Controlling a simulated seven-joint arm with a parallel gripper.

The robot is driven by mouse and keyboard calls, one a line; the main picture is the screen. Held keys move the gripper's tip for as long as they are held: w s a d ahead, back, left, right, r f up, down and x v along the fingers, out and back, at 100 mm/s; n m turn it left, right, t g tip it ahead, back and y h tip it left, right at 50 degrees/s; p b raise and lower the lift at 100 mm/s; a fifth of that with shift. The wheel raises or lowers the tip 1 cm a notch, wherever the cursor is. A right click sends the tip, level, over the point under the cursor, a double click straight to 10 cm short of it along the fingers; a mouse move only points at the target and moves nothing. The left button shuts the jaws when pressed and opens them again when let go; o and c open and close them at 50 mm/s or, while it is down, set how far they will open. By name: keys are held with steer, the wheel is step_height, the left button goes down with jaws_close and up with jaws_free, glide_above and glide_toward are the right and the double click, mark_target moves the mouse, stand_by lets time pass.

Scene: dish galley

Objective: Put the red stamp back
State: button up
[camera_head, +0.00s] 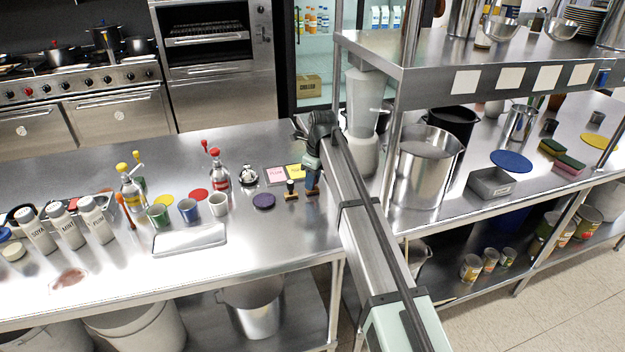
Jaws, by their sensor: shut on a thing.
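My gripper (312,187) is at the right end of the near steel counter, pointing down. It is shut on a small stamp with a brownish base (312,194), low at the counter top. The fingers hide most of this stamp, so I cannot tell its colour or whether it touches the counter. Another stamp with a dark handle and wooden base (291,192) stands upright just left of my gripper. A pink card (275,175) and a yellow card (295,171) lie side by side on a dark mat behind the stamps.
A call bell (249,176), a red-topped bottle (219,172) and several cups stand further left. A blender (363,125) and steel pot (426,170) stand right. The counter in front of my gripper is clear.

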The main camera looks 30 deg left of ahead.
steer(key=shift+f, duration=0.1)
steer(key=o, duration=0.8)
steer(key=shift+o, duration=0.2)
step_height(320, 180, up, 12)
steer(key=d, duration=0.1)
steer(key=shift+d, duration=0.4)
